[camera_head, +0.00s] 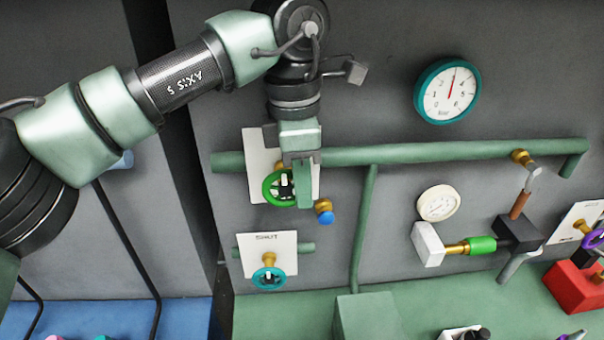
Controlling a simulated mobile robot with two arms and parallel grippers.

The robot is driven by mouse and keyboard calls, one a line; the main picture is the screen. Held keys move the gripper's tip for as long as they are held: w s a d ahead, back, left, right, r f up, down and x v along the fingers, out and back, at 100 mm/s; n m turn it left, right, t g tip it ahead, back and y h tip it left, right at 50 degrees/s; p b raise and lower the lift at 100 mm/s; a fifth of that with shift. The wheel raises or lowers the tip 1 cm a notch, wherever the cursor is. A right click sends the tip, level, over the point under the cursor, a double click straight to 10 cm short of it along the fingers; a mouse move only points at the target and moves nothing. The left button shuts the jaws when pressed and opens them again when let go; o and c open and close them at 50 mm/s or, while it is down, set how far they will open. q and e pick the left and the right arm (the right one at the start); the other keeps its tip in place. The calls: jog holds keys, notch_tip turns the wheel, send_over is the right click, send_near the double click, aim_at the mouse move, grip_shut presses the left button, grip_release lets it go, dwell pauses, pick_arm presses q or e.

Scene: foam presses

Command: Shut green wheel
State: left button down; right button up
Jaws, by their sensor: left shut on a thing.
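The green wheel (271,193) sits in front of a white plate (256,155) on the green pipe, at the upper middle of the head view. My left gripper (296,185) is at the wheel's right side and shut on its rim. The gripper body hides the wheel's right part and some of the plate, including any writing there. My right gripper is not in view.
A blue-knobbed brass fitting (325,213) is close to the right of my left gripper. A teal wheel (268,278) is below, under a plate marked SHUT (264,243). A teal-rimmed gauge (447,92) and a smaller cream gauge (438,203) are to the right.

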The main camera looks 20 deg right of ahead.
pick_arm(q)
jog(key=shift+f, duration=0.1)
dwell(0.5)
jog(key=c, duration=1.4)
grip_release()
jog(key=shift+d, duration=0.1)
jog(key=shift+c, duration=0.2)
